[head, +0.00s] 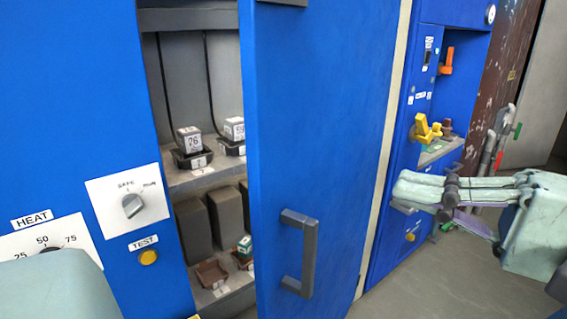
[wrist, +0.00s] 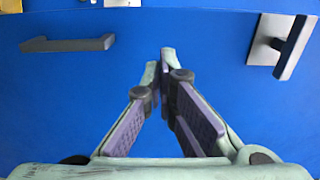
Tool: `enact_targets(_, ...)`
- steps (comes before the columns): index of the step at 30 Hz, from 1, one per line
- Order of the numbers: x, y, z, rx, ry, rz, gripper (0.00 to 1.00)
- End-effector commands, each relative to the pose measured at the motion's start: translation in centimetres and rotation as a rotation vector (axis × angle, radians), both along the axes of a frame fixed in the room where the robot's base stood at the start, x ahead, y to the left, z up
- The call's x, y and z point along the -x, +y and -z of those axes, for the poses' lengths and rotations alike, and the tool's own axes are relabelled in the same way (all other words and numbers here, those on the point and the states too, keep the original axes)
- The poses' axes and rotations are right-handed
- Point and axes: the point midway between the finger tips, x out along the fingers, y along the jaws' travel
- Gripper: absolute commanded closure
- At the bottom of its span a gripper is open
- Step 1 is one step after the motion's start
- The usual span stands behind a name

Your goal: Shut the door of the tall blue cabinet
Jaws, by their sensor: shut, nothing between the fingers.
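The tall blue cabinet (head: 65,110) has its blue door (head: 335,120) standing partly open, with shelves visible through the gap. A grey bar handle (head: 300,253) is on the door's outer face near its free edge. My gripper (head: 402,186) is shut and empty, to the right of the door and pointing towards its outer face. In the wrist view the shut fingertips (wrist: 166,55) are over the blue door face (wrist: 230,105). The handle (wrist: 68,43) is at the upper left there, and a dark lever on a light plate (wrist: 283,45) at the upper right. Contact cannot be told.
Inside are small labelled blocks (head: 189,140) in dark trays. A knob panel (head: 128,206) and a yellow TEST button (head: 148,258) are on the front at left. Another blue cabinet (head: 385,240) with yellow and orange handles stands at right. Grey floor (head: 440,285) is open at lower right.

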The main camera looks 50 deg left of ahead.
Motion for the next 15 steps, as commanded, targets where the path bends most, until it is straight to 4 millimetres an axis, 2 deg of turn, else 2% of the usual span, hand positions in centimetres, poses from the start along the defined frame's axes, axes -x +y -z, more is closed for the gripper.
enact_targets(5, 0.8, 2.4, -0.2, 0.000, 0.001, -0.004, 1.00)
enact_targets(15, 2.7, 9.3, -0.2, -0.001, 0.002, -0.005, 1.00)
